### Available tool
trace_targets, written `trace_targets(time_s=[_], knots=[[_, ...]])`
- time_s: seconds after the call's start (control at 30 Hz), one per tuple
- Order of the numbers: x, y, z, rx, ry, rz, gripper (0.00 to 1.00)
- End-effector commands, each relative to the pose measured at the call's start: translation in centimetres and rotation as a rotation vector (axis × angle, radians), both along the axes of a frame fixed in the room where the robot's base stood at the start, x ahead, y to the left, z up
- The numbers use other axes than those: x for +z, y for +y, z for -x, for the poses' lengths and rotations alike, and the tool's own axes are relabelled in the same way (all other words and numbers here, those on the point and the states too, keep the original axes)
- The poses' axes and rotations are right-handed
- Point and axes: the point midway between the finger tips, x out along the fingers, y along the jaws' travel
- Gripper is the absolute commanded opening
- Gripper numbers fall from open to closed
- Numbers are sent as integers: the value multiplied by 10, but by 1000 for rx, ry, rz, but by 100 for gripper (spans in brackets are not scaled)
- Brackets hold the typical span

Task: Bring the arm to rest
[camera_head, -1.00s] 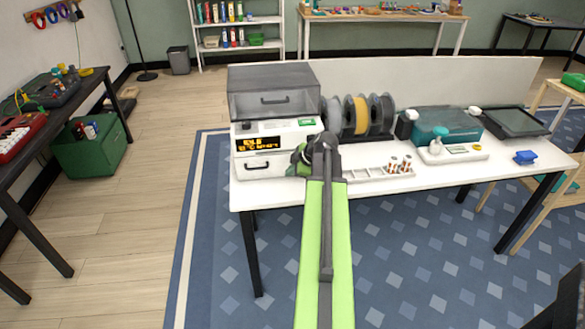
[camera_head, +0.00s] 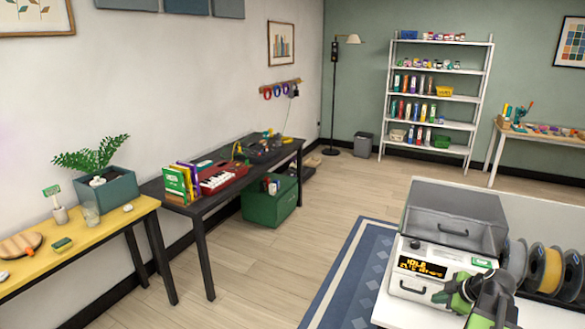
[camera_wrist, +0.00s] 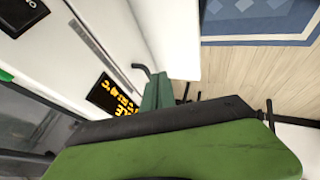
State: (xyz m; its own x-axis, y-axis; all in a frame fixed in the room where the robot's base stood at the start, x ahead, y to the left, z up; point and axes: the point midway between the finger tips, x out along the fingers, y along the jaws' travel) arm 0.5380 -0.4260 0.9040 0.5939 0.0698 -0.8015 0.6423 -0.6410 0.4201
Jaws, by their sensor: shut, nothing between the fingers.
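My gripper (camera_head: 447,297), green and dark grey, is at the bottom right of the head view. It is in front of the white machine with the lit orange display (camera_head: 422,267), close to its front face; I cannot tell whether they touch. My gripper is shut with nothing held. In the wrist view its green and black parts (camera_wrist: 157,95) fill the lower middle, with the machine's display (camera_wrist: 112,95) to the left. Most of my arm is outside the head view.
A black table (camera_head: 205,205) and yellow table (camera_head: 90,245) line the left wall. The wooden floor (camera_head: 290,255) between is clear.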

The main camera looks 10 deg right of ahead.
Motion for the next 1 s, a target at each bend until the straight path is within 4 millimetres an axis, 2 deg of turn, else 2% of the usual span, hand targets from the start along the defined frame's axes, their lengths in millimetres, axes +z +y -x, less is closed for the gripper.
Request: trace_targets(time_s=[0.03,0.07,0.1,0.17,0.2,0.23,0.27,0.3,0.37,0.4,0.53,0.6,0.7,0.9,1.0], knots=[[1,38,-30,74,0,0,0],[1,61,-45,116,1,0,0],[0,92,-63,175,7,5,0],[-1,142,-86,266,23,18,0],[-4,175,-97,321,40,23,0],[-5,201,-104,354,57,22,0],[-7,226,-109,380,77,20,0],[-10,260,-114,406,110,12,0],[-15,309,-116,421,166,-5,0],[-19,340,-114,417,210,-18,0],[-29,421,-95,310,368,-51,0],[-34,447,-81,188,451,-65,0],[-38,459,-64,-34,537,-84,0],[-41,432,-40,-562,619,-140,0],[-42,427,-36,-749,627,-175,0]])
